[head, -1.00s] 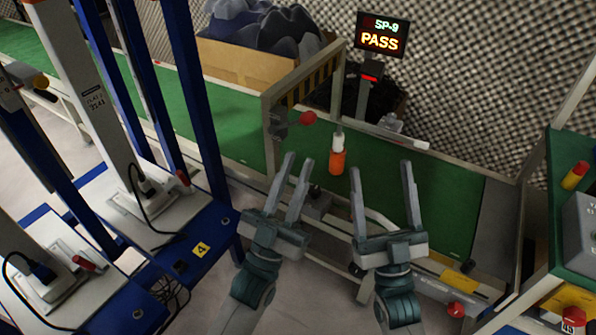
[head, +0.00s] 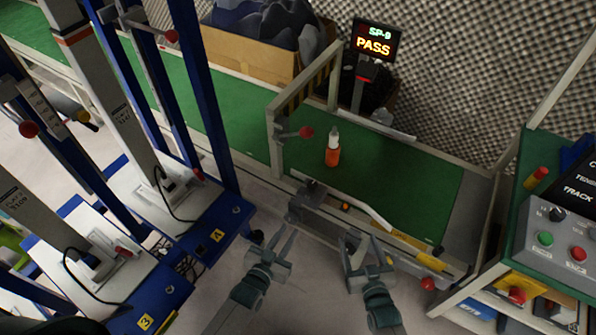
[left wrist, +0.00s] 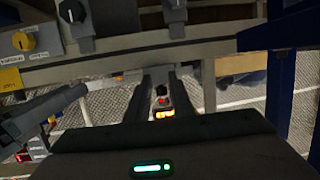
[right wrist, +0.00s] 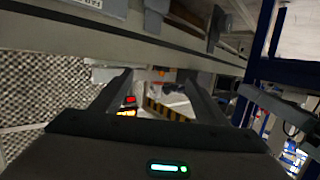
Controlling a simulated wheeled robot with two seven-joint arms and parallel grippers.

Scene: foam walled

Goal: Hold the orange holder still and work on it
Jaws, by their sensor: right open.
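The orange holder (head: 332,157) stands upright on the green belt, with a white bottle-like piece and a dark tip rising from it. My left gripper (head: 289,230) is open and empty, below and left of the holder in the head view, off the front of the belt. My right gripper (head: 359,240) is open and empty, below and right of it, also off the front of the belt. Both are well apart from the holder. In the left wrist view (left wrist: 163,75) and right wrist view (right wrist: 158,80) nothing lies gripped between the fingers. I cannot make out the holder there.
A metal rail and fixture (head: 345,205) run along the belt's front edge, between my grippers and the holder. A red-knobbed lever (head: 306,132) is left of the holder. A PASS display (head: 374,42) stands behind. Blue-framed machines (head: 205,220) are left; a control box (head: 565,235) is right.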

